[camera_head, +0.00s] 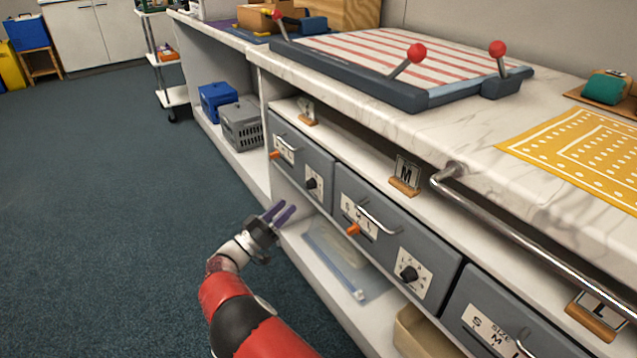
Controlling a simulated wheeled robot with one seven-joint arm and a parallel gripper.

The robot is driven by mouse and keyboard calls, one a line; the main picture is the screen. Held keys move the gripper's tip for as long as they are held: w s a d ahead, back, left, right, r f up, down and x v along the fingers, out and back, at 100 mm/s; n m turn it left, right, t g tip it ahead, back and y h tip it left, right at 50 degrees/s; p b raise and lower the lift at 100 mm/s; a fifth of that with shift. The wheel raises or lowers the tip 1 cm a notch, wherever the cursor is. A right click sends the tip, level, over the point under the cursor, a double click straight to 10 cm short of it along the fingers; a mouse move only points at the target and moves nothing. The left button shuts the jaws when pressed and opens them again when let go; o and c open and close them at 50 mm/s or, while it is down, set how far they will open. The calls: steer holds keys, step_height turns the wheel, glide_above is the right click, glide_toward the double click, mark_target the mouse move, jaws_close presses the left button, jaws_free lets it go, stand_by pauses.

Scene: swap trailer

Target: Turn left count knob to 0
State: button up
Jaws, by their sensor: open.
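The left count knob (312,184) is a small black dial on a white label, on the front of the leftmost grey drawer (320,160). The label's digits are too small to read, so I cannot tell its setting. My gripper (282,212) is open and empty, with purple fingers pointing toward the cabinet. In the picture it is below and left of the knob, apart from it.
The leftmost drawer has a bar handle (285,144) and an orange lever (276,155). A lower shelf holds a clear bag (335,258) and a tan bin (420,335). A metal rail (530,255) runs along the counter at right. Floor (110,210) at left is clear.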

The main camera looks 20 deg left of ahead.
mark_target(310, 185)
steer(key=x, duration=0.7)
steer(key=shift+w+d+r+p, duration=0.15)
steer(key=shift+w+d+p, duration=0.1)
steer(key=shift+p, duration=0.2)
steer(key=c, duration=1)
steer(key=shift+o, duration=0.2)
